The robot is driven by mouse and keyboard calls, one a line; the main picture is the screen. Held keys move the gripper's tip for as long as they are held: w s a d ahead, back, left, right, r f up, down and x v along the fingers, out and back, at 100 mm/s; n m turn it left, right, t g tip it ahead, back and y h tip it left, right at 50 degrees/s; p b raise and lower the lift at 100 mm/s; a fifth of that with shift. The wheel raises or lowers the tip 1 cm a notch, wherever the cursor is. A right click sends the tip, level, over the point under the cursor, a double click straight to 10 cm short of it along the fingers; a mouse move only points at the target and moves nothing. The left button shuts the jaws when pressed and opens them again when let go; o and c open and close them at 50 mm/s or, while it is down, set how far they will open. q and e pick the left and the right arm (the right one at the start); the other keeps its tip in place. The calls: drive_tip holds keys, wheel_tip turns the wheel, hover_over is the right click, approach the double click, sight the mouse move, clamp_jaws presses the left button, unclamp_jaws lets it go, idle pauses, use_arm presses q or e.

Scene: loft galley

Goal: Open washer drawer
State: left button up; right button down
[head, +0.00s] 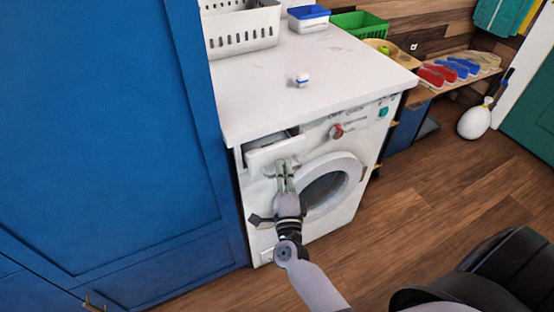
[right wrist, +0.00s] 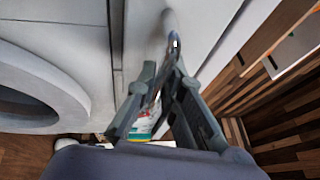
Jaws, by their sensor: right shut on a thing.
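The white washer (head: 350,140) stands under a white countertop, with a round door (head: 349,168) and a red knob on its panel. Its detergent drawer (head: 262,156), at the upper left of its front, sticks out part way, and its open top shows a dark inside. My right gripper (head: 286,180) is at the drawer front, shut on the drawer's handle. In the right wrist view my right gripper (right wrist: 165,72) has its fingers around the handle's lower part; the exact contact is hard to see. My left gripper is not in view.
A tall blue cabinet (head: 100,130) stands close on the left. The wooden floor (head: 440,190) at right is clear.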

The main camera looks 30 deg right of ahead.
drive_tip(key=s, duration=0.7)
drive_tip(key=shift+s+p, duration=0.35)
drive_tip(key=c, duration=1.7)
unclamp_jaws()
drive_tip(key=shift+w, duration=0.1)
drive_tip(key=v, duration=1.2)
